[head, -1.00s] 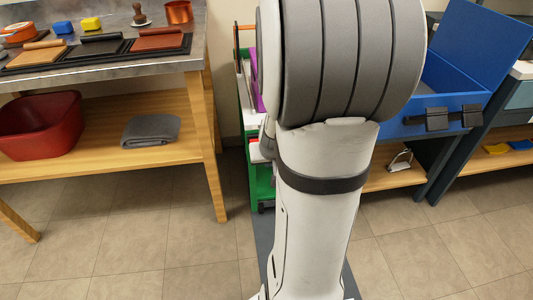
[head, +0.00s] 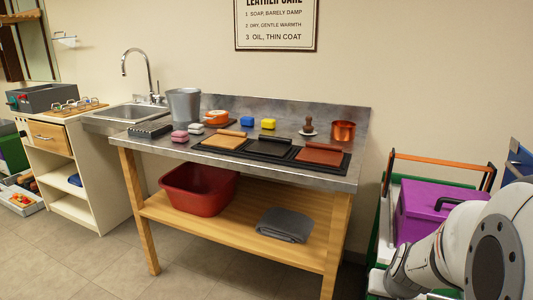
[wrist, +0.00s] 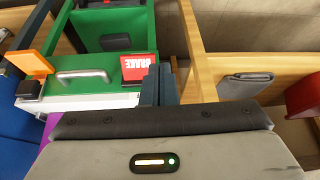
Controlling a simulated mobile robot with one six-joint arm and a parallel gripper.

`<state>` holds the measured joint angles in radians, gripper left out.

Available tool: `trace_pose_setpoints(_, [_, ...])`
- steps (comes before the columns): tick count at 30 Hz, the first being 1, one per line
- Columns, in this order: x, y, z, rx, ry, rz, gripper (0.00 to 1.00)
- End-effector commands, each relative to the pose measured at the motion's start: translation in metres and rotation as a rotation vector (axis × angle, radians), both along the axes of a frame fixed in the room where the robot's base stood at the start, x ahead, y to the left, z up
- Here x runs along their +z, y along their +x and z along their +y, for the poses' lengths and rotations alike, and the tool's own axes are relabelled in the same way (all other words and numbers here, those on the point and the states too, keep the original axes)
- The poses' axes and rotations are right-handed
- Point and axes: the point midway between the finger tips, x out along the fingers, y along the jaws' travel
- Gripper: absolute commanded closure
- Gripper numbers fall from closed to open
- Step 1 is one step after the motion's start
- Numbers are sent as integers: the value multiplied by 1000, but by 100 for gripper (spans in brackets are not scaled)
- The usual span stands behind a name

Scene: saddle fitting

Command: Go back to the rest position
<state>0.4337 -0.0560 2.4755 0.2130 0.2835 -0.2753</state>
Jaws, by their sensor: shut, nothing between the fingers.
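My gripper (wrist: 160,70) shows in the wrist view as two slate-coloured fingers side by side beyond its grey body. The fingers are shut with nothing between them. They point toward the area between a green cart (wrist: 108,100) and a wooden bench frame. In the head view only a pale, rounded part of my arm shows at the lower right; the gripper is hidden there.
A steel-topped bench (head: 357,170) stands in the middle, with a red tub (head: 198,190) and folded grey cloth (head: 285,224) on its shelf. A purple box (head: 425,207) sits on the cart behind my arm. Floor is clear at front left.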

Motion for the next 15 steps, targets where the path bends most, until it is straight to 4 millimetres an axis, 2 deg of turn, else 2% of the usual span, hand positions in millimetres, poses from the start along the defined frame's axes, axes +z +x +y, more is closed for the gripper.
trace_pose_setpoints(1, [44,-1,15,35,6,4,100])
trace_pose_setpoints(8, [144,-23,72,156,36,67,100])
trace_pose_setpoints(15, [243,-58,118,267,38,144,100])
